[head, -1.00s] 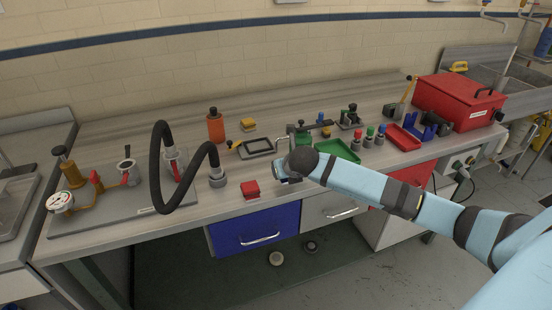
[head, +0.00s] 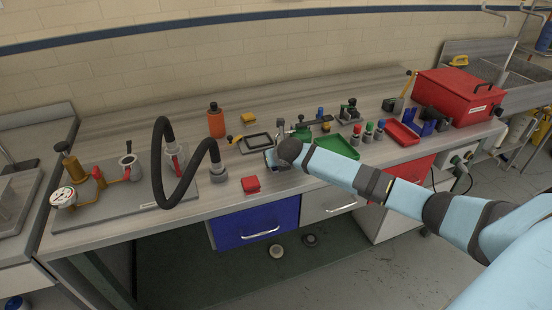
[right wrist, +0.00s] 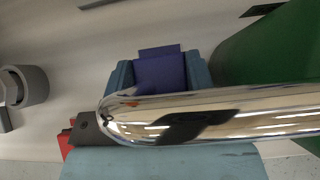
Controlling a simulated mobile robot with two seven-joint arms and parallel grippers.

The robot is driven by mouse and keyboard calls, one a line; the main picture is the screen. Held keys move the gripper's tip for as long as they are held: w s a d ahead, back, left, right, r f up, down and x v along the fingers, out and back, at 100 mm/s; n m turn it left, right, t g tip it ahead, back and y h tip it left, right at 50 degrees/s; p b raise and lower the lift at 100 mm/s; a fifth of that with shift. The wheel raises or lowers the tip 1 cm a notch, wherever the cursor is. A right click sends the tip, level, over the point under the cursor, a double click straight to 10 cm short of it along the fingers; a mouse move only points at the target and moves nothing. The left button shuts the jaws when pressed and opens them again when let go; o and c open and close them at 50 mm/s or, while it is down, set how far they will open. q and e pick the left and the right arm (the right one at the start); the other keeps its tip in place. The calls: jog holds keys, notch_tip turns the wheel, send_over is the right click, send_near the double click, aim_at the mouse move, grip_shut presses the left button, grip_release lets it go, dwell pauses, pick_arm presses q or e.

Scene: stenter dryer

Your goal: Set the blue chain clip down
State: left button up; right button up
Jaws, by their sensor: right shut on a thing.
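The blue chain clip (right wrist: 160,72) shows as a dark blue block in the right wrist view, between the two teal fingers of my right gripper (right wrist: 159,75). The gripper is shut on it. A shiny metal bar crosses in front and hides the clip's lower part. In the head view my right gripper (head: 271,158) is over the bench near its front middle, by the black-rimmed tray (head: 257,142). The wrist hides most of it there, and I cannot tell whether the clip touches the bench. My left gripper is not in view.
A red block (head: 250,184) lies near the bench's front edge, left of the gripper. A green tray (head: 338,148) lies to the right. A black hose (head: 160,165) arches over the left side. Bare bench top (head: 225,196) lies around the red block.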

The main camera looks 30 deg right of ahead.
jog(key=shift+f, duration=0.2)
jog(key=o, duration=0.9)
jog(key=shift+c, duration=0.2)
jog(key=shift+r, duration=0.1)
